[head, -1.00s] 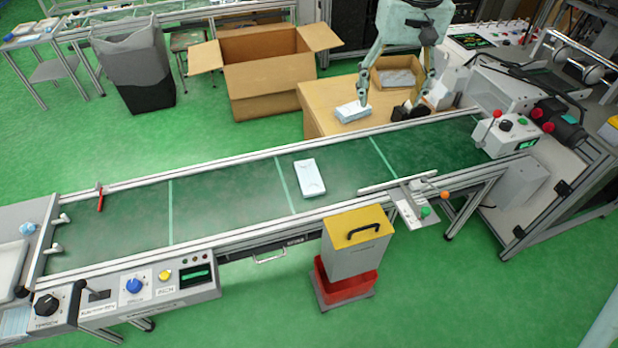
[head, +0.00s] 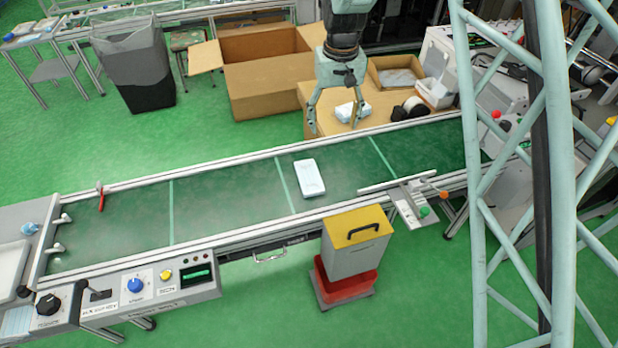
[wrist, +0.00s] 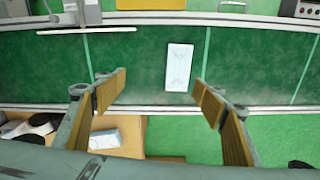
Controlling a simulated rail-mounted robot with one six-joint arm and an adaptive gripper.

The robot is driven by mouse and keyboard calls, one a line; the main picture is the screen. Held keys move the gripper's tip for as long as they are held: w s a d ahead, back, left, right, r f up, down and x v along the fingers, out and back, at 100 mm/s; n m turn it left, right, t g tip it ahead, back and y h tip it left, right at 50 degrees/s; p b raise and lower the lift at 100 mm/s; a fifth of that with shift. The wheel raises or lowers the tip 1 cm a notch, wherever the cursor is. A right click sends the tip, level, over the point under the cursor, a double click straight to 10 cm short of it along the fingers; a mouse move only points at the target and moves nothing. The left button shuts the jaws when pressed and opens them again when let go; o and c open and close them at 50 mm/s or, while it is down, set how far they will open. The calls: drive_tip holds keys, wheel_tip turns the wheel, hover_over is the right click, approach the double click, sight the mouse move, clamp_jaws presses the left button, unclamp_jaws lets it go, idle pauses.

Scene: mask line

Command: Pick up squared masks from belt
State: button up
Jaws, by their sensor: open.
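A white mask pack (head: 309,178) lies flat on the green conveyor belt (head: 225,200), near the middle, just right of a light green belt line. In the wrist view the pack (wrist: 179,67) lies beyond the fingertips, between them and nearer the right one. My gripper (head: 334,130) is open and empty, above the belt's far edge and behind the pack. It also shows in the wrist view (wrist: 160,85), its fingers wide apart. Another white pack (head: 350,111) lies on the cardboard box (head: 375,105) behind the belt; it shows in the wrist view (wrist: 104,139) at lower left.
A large open carton (head: 262,85) stands behind the belt. A yellow-lidded bin (head: 356,243) stands in front. A small bracket (head: 407,198) overhangs the near belt edge. A lattice column (head: 530,180) hides the right side.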

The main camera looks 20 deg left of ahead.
drive_tip(key=n, duration=0.1)
hover_over(309, 176)
wheel_tip(309, 176, down, 13)
drive_tip(key=shift+w+a+f+g, duration=0.15)
drive_tip(key=shift+w+f+g, duration=0.05)
drive_tip(key=shift+g, duration=0.1)
drive_tip(key=shift+f, duration=0.1)
drive_tip(key=shift+f+b, duration=0.55)
drive_tip(key=shift+f, duration=3.65)
drive_tip(key=shift+f, duration=0.1)
drive_tip(key=shift+f+b, duration=0.75)
drive_tip(key=shift+f, duration=1.75)
drive_tip(key=shift+s, duration=0.1)
drive_tip(key=shift+c, duration=0.7)
drive_tip(key=c, duration=0.7)
